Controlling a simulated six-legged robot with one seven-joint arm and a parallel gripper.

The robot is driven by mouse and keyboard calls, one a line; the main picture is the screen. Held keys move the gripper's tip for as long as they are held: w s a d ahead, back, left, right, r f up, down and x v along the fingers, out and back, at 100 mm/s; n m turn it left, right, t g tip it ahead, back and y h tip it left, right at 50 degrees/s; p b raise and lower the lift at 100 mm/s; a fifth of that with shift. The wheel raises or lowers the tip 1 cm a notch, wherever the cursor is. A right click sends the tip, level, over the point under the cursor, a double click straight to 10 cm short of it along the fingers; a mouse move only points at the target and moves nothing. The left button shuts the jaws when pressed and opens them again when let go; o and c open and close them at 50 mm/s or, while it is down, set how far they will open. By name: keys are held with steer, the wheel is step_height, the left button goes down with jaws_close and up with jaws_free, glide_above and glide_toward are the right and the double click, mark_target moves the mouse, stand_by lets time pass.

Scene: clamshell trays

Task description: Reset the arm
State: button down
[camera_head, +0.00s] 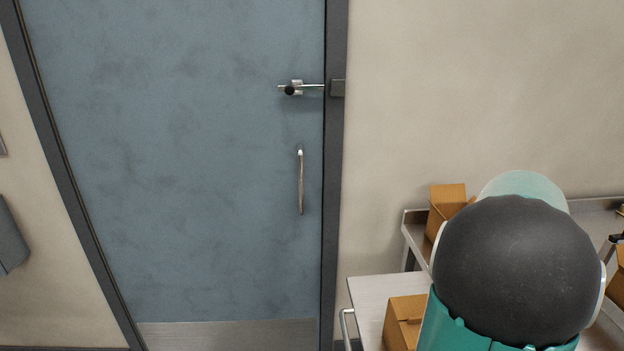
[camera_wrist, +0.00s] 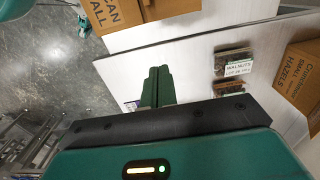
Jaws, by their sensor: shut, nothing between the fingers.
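My gripper (camera_wrist: 158,72) shows in the wrist view as two green fingers pressed together, with nothing between them. The fingers appear over a white work surface (camera_wrist: 200,62), near its edge; I cannot tell their height above it. In the head view a rounded dark and teal part of my arm (camera_head: 515,272) fills the lower right and hides part of the tables. The gripper itself does not show in the head view.
Small packs, one labelled walnuts (camera_wrist: 235,66), lie on the surface. A hazels box (camera_wrist: 298,78) stands right, another carton (camera_wrist: 112,12) at the top. In the head view, cardboard boxes (camera_head: 402,325) sit on tables beside a closed blue door (camera_head: 180,170) with bolt (camera_head: 297,88) and handle (camera_head: 300,182).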

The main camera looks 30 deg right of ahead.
steer(key=w+a+r+n, duration=0.1)
steer(key=w+a, duration=0.1)
steer(key=w+a+r+n, duration=0.1)
steer(key=a, duration=0.2)
steer(key=w+a+r+n+t, duration=0.1)
steer(key=w+a+n, duration=0.1)
steer(key=a, duration=0.1)
steer(key=shift+w+a, duration=0.25)
steer(key=shift+w, duration=0.05)
steer(key=w+a+r+n+t, duration=0.1)
steer(key=w+a+r+n, duration=0.1)
steer(key=a+n, duration=0.35)
steer(key=w+a+r+n+t, duration=0.1)
steer(key=w+a+n, duration=0.1)
steer(key=a, duration=0.6)
steer(key=s+a+n+t, duration=0.1)
steer(key=a+n, duration=0.4)
steer(key=a, duration=0.5)
steer(key=s+a+r+n+t, duration=0.1)
steer(key=s+a+n, duration=0.3)
steer(key=a, duration=0.6)
steer(key=shift+r+n+t, duration=0.15)
steer(key=shift+n+t, duration=0.15)
steer(key=shift+n, duration=0.75)
steer(key=shift+s+d, duration=0.1)
steer(key=shift+d, duration=0.1)
